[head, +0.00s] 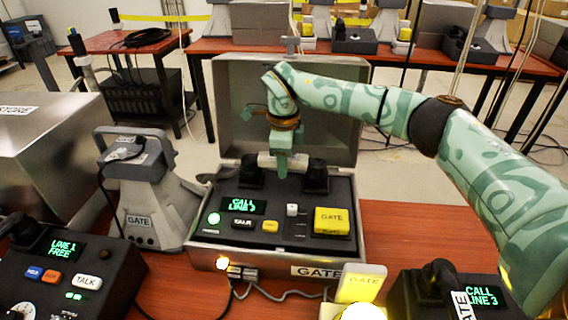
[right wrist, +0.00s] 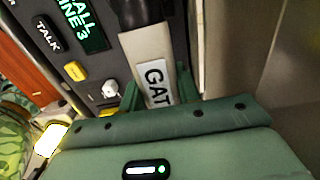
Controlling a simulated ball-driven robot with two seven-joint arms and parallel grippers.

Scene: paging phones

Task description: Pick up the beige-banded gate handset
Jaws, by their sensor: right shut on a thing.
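The gate handset (head: 265,160) lies across the back of the console in an open metal case, a dark bar with a beige band and dark ends. My right gripper (head: 280,168) comes down from above and is shut on its middle. In the right wrist view the handset (right wrist: 158,82) shows its white GATE label between the green fingers (right wrist: 165,98). I cannot tell whether it is clear of its rest. The console (head: 262,242) shows CALL LINE 3. My left gripper is not in view.
The case's raised lid (head: 235,95) stands behind the handset. A grey GATE stand (head: 165,205) is at the left, with another console (head: 65,290) in front. A further console (head: 415,295) is at the front right. Cables lie on the red table (head: 405,225).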

